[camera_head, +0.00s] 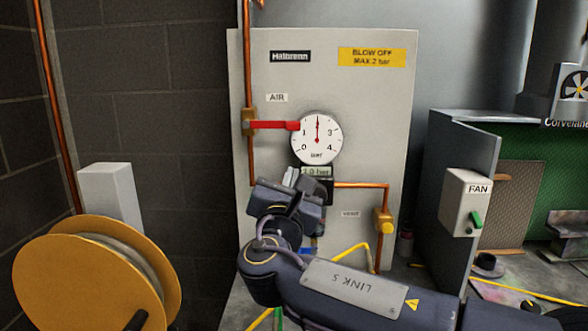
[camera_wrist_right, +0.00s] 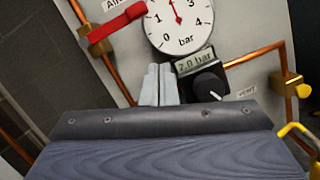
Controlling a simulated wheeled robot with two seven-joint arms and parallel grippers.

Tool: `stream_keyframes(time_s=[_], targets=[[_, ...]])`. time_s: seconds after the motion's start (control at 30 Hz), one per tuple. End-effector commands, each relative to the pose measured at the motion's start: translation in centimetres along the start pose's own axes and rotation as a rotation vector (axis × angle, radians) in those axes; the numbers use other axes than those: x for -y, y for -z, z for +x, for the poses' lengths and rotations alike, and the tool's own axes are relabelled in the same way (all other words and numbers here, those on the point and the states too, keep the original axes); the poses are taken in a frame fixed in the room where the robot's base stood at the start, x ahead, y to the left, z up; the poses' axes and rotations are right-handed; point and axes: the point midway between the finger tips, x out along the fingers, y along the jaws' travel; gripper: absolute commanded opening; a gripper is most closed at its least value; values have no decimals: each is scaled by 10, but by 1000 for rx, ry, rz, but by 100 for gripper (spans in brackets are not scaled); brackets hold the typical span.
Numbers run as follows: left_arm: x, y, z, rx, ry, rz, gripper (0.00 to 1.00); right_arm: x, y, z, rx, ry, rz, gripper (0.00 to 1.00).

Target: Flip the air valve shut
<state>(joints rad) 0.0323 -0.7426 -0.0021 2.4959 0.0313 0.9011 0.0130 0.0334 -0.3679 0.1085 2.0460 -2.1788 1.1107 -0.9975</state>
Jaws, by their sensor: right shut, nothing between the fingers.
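The air valve has a red lever (camera_head: 272,125) on a brass body (camera_head: 249,122) on the copper pipe, below the AIR label. The lever lies level, across the upright pipe, its free end close to the gauge. In the right wrist view the red lever (camera_wrist_right: 118,22) shows at upper left, apart from the fingers. My right gripper (camera_head: 290,178) is shut and empty, in front of the panel below the gauge and lower right of the lever. Its fingertips (camera_wrist_right: 159,70) show in the right wrist view. My left gripper is not in view.
The round gauge (camera_head: 316,139) points near 2, above a display reading 2.0 bar (camera_wrist_right: 195,62) and a black knob (camera_wrist_right: 209,82). A brass vent valve (camera_head: 383,221) is at right. A yellow reel (camera_head: 95,275) stands at left. A FAN switch box (camera_head: 466,203) is farther right.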

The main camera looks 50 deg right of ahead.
Motion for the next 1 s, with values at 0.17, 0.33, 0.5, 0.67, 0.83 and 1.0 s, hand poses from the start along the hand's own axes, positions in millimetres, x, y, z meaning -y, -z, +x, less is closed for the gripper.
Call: stream_keyframes(time_s=[0.17,0.33,0.5,0.67,0.83,1.0], targets=[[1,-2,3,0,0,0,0,2,0,-26,0,-1,-1,0],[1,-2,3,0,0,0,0,3,0,-35,0,0,-1,0],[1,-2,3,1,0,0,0,3,0,-36,-1,0,-1,0],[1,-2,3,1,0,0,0,3,0,-36,-1,0,-1,0],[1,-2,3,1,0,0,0,3,0,-36,-1,0,-1,0],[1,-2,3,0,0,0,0,3,0,-36,-1,0,-1,0]])
